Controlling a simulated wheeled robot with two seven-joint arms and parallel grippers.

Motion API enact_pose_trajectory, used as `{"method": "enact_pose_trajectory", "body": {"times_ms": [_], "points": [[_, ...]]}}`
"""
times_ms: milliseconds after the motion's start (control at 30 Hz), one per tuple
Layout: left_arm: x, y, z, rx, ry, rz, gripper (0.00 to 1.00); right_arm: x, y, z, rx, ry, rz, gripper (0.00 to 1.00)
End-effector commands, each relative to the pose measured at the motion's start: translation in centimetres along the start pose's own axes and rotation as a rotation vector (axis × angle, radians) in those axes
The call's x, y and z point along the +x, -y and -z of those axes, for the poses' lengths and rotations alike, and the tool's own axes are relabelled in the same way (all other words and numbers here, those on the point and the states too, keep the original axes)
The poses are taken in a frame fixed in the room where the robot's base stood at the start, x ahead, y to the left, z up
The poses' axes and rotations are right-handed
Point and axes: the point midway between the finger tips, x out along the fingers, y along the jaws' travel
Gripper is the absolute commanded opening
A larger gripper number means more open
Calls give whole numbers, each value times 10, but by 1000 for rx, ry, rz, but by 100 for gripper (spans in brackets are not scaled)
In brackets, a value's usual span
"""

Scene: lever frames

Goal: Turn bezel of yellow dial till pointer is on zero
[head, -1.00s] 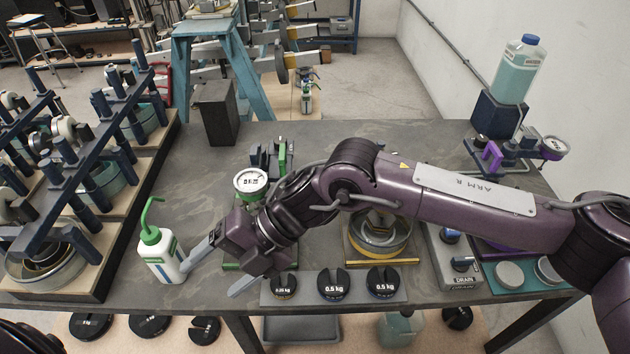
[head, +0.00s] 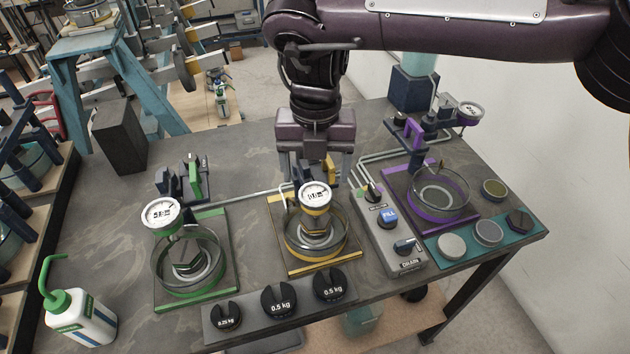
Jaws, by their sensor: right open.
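The yellow dial (head: 315,196) has a white face and a yellow body. It stands over a round glass basin on the yellow-edged plate (head: 345,257) in the middle of the table. The face is too small to read where its pointer is. My right gripper (head: 315,178) comes down from above, just behind the dial in the picture. Its two fingers are apart, one to each side of the dial's upper part, and the jaws are open. I cannot tell whether a finger touches the bezel. My left gripper is out of view.
A green-rimmed dial station (head: 222,278) stands to the left and a purple one (head: 393,187) to the right. A control box (head: 388,245) with FILL and DRAIN knobs is beside the yellow station. A weight tray (head: 245,333) lies in front. A wash bottle (head: 82,318) is at front left.

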Motion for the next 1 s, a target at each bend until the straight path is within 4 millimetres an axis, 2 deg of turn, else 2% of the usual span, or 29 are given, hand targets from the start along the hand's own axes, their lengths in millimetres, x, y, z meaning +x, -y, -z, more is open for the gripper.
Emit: {"method": "enact_pose_trajectory", "body": {"times_ms": [100,300,600,933,1000], "points": [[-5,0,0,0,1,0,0,19,0,1,0,-3,1,75],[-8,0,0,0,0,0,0,38,0,0,0,-1,-1,75],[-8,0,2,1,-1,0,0,42,0,0,0,0,-2,75],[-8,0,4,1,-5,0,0,42,0,0,0,0,-2,33],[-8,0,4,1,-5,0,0,42,0,0,3,0,-2,30]]}}
